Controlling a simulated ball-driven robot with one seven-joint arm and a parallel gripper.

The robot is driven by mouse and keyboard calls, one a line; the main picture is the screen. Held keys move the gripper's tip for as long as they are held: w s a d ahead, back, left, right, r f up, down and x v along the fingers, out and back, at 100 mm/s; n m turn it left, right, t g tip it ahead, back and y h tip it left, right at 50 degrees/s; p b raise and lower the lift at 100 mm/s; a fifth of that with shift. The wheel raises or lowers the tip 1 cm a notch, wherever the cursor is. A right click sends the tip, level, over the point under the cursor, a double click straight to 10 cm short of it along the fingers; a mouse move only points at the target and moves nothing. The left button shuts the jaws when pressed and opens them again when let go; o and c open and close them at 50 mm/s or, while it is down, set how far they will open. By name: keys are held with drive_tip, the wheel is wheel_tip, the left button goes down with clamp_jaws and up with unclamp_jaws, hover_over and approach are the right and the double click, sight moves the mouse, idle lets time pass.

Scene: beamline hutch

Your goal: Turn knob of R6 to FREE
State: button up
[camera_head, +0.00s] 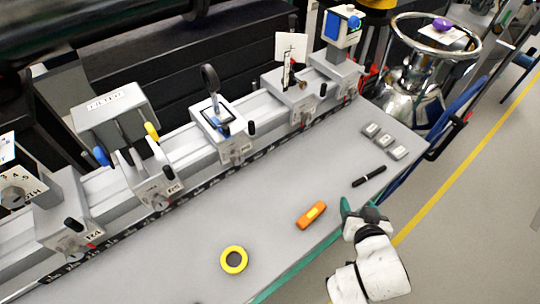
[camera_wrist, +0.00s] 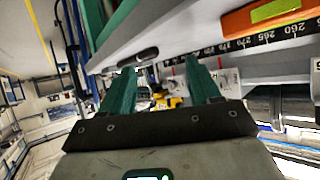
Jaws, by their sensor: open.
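Several carriages stand along a pale rail in the head view. Each has a small silver front knob and a black side handle. The nearer labels look like R4 and R5, but are hard to read. The carriage beyond them (camera_head: 212,118), with a black ring on top, has a front knob (camera_head: 237,157). Its label and pointer setting are too small to read, so I cannot confirm that it is R6. My gripper (camera_head: 352,208) is at the bench's front edge, well right of that knob. In the wrist view, its teal fingers (camera_wrist: 160,82) are apart with nothing gripped.
On the grey bench (camera_head: 290,175) lie a yellow ring (camera_head: 234,260), an orange tool (camera_head: 311,215), a black pen (camera_head: 369,176) and small grey blocks (camera_head: 384,141). The bench between gripper and rail is mostly clear.

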drive_tip(key=w+a+r+t+y, duration=0.1)
drive_tip(key=a, duration=0.1)
drive_tip(key=w+a+r+n+t+y+p, duration=0.1)
drive_tip(key=w+a, duration=0.1)
drive_tip(key=a, duration=0.1)
drive_tip(key=w+a+r+t+y, duration=0.1)
drive_tip(key=a+r, duration=0.1)
drive_tip(key=a, duration=0.1)
drive_tip(key=shift+w+a+n+t, duration=0.25)
drive_tip(key=shift+w+n+t, duration=0.05)
drive_tip(key=shift+w+t, duration=0.1)
drive_tip(key=a+r+n+y+p, duration=0.1)
drive_tip(key=a+r+n+y, duration=0.1)
drive_tip(key=a+y, duration=0.45)
drive_tip(key=n+y, duration=0.2)
approach(240, 160)
drive_tip(key=b+x, duration=0.2)
drive_tip(key=x, duration=0.7)
drive_tip(key=shift+w+a, duration=0.1)
drive_tip(key=shift+w, duration=0.2)
drive_tip(key=shift+r, duration=0.1)
drive_tip(key=c, duration=1)
drive_tip(key=shift+c, duration=0.2)
